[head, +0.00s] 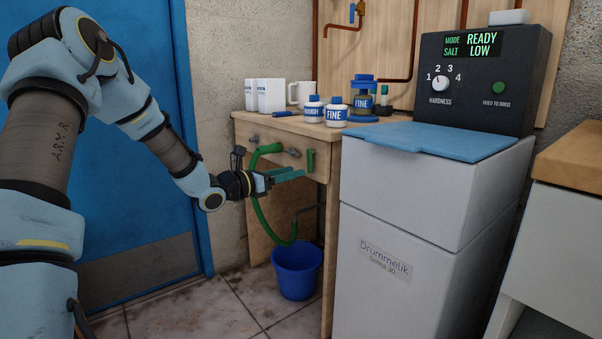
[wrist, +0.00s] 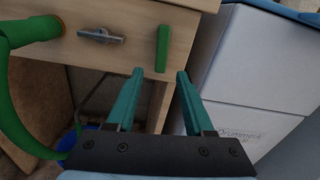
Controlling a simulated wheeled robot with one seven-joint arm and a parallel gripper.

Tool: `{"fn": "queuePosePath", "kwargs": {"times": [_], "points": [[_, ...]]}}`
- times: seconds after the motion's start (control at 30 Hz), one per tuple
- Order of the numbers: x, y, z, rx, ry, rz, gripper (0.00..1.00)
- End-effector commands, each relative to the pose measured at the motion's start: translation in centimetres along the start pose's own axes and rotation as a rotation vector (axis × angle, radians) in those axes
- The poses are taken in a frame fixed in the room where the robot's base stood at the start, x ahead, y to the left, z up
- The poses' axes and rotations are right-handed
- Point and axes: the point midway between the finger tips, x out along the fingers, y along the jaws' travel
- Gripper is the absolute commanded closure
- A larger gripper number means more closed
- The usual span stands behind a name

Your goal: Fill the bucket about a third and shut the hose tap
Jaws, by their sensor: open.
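The blue bucket (head: 297,272) stands on the floor under the bench; its water level is hidden. A green hose (head: 262,212) loops down from the bench front, its lower end at the bucket's rim. A grey wing-shaped handle (wrist: 100,36) sits on the bench front beside the hose's upper end. To its right is an upright green lever (wrist: 162,48), also visible in the head view (head: 310,160). I cannot tell which one is the hose tap's handle. My gripper (wrist: 160,74) is open and empty, its teal fingers pointing toward the bench front just below the green lever, apparently not touching it.
The bench top (head: 262,121) holds bottles, white containers and a mug. A white machine (head: 385,220) with a blue lid (head: 430,140) stands close on the right of my gripper. A blue door (head: 125,150) is at the left. Open floor lies before the bucket.

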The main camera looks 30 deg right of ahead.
Motion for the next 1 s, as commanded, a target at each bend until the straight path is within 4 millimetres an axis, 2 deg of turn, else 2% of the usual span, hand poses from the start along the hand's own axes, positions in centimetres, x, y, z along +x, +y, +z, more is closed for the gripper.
{"fn": "queuePosePath", "kwargs": {"times": [0.1,0.3,0.67,1.0], "points": [[2.1,-0.1,-0.1,0.001,-0.001,-0.002,0.47],[4.2,0.0,0.0,0.002,-0.001,-0.001,0.47],[4.7,0.0,0.0,0.002,0.0,0.0,0.47],[4.6,0.0,0.0,0.002,0.0,0.0,0.85]]}}
